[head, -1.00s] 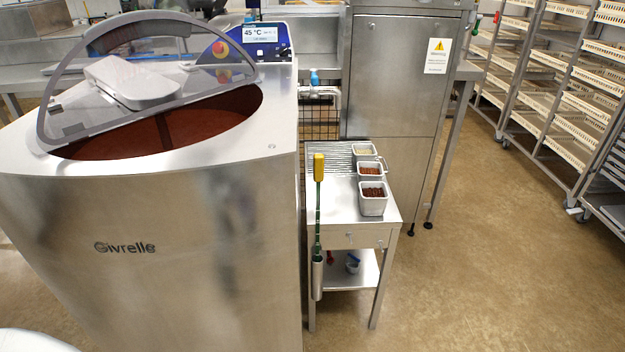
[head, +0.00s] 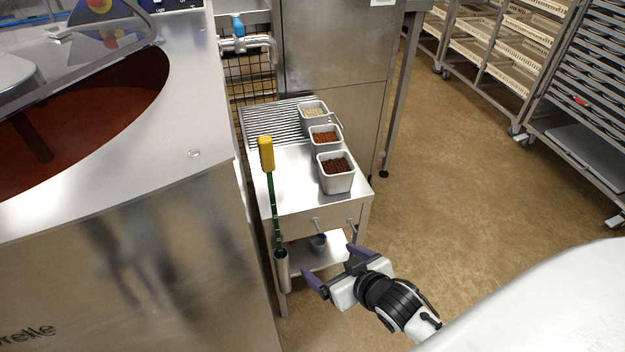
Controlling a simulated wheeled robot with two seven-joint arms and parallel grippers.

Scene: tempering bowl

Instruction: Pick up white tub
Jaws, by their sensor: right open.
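Three small pale tubs stand in a row on the small steel table (head: 290,200). The farthest tub (head: 314,120) holds cream-white pieces. The middle tub (head: 325,148) holds reddish-brown pieces and the nearest tub (head: 337,183) holds dark brown ones. All three are upright. My right gripper (head: 329,260) is open and empty, in front of the table and nearer to me than the tubs. It touches none of them. My left gripper is not in view.
A tool with a yellow handle (head: 266,154) stands upright at the table's left front edge. The large steel chocolate tank (head: 150,240) borders the table on the left. A small cup (head: 318,243) is on the lower shelf. Floor (head: 450,190) to the right is clear.

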